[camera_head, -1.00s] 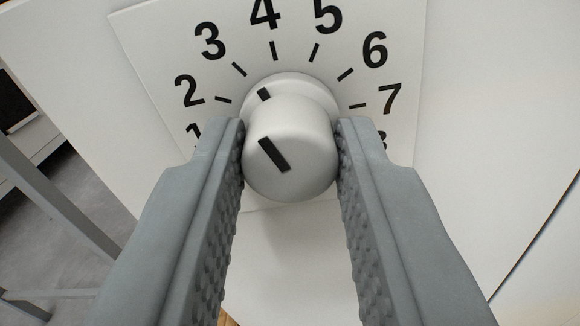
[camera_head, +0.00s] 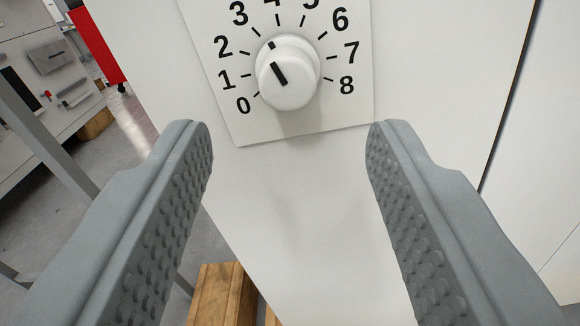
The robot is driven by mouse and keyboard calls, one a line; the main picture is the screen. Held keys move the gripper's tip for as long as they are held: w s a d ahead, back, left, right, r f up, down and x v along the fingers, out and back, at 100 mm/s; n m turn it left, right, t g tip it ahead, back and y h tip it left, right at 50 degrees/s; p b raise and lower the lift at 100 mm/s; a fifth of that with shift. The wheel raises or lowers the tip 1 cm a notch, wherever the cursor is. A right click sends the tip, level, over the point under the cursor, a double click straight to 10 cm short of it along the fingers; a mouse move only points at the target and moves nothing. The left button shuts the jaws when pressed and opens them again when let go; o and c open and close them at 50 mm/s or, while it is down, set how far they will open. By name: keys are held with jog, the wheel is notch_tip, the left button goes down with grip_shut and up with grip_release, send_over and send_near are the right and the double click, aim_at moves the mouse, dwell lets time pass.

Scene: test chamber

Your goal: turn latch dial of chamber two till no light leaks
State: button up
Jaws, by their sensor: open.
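The latch dial (camera_head: 290,88) is a white round knob with a black pointer mark, on a white scale plate (camera_head: 262,128) numbered 0 to 8. Its mark points up and to the left, roughly towards the 3. My gripper (camera_head: 288,135) is open and empty, with grey studded fingers spread wide. The fingertips are below the dial and apart from it, one to each side. No light leak shows in this view.
The plate sits on a white chamber panel (camera_head: 300,230) with a dark vertical seam at the right. Wooden blocks (camera_head: 222,292) are below. A grey frame bar, a red panel (camera_head: 97,40) and a workbench (camera_head: 40,75) with tools stand at left.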

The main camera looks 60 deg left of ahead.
jog(key=v, duration=1.1)
jog(key=shift+s, duration=0.1)
jog(key=s+d+r+m+t+h, duration=0.1)
jog(key=s+d+r+t+h, duration=0.15)
jog(key=r, duration=0.85)
jog(key=s+d+r+m+t+h, duration=0.1)
jog(key=s+d+r+t+h, duration=0.2)
jog(key=r, duration=0.8)
jog(key=s+d+r+m+t+h, duration=0.15)
jog(key=r+h, duration=0.25)
jog(key=r, duration=0.6)
jog(key=s+d+r+m+h, duration=0.2)
jog(key=s+d+r+h, duration=0.2)
jog(key=s+r, duration=0.75)
jog(key=s+r+m, duration=0.1)
jog(key=s+r, duration=0.1)
jog(key=s, duration=0.7)
jog(key=s+r+m, duration=0.1)
jog(key=s+r, duration=0.1)
jog(key=s, duration=0.8)
jog(key=shift+s+g+h, duration=0.2)
jog(key=shift+g+h, duration=0.1)
jog(key=shift+h, duration=0.05)
jog(key=shift+m, duration=0.25)
